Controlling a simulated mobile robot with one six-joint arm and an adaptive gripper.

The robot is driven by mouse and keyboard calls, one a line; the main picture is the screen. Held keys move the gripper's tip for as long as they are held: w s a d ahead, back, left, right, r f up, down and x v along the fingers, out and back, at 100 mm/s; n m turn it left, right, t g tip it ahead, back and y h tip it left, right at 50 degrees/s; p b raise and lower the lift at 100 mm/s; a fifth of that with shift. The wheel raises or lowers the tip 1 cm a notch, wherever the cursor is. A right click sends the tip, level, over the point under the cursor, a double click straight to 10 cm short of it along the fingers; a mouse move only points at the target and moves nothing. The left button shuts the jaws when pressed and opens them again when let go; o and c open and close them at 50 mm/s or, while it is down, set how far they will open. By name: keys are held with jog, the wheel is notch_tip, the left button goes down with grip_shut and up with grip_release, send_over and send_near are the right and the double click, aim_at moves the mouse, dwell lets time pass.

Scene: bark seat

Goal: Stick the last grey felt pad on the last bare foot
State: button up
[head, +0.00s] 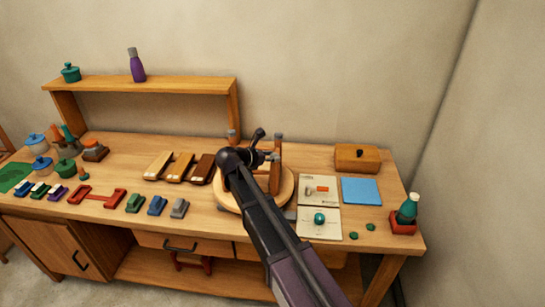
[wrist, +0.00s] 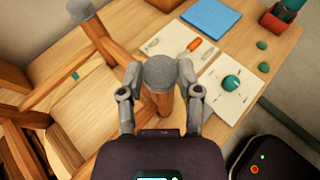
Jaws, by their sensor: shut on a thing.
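The stool lies upside down on a round wooden board (head: 287,188), its wooden legs pointing up. In the wrist view my gripper (wrist: 157,70) is shut on a round grey felt pad (wrist: 160,75). The pad is at the top end of a wooden leg (wrist: 165,106), covering that foot. I cannot tell whether it is pressed flat or just above the wood. Another foot (wrist: 80,10) at the upper left has a grey end. In the head view my gripper (head: 268,155) is over the stool, and my arm hides part of it.
Two white cards lie right of the stool, one with an orange piece (wrist: 195,44), one with a green ball (head: 319,218). Several blocks lie left. A shelf (head: 145,85) stands behind.

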aim_at(272, 156)
jog(key=shift+f+b, duration=0.3)
dwell(0.5)
jog(key=o, duration=0.8)
jog(key=shift+o, duration=0.9)
jog(key=shift+r, duration=0.25)
jog(key=shift+r+p, duration=3.35)
jog(key=shift+p, duration=0.2)
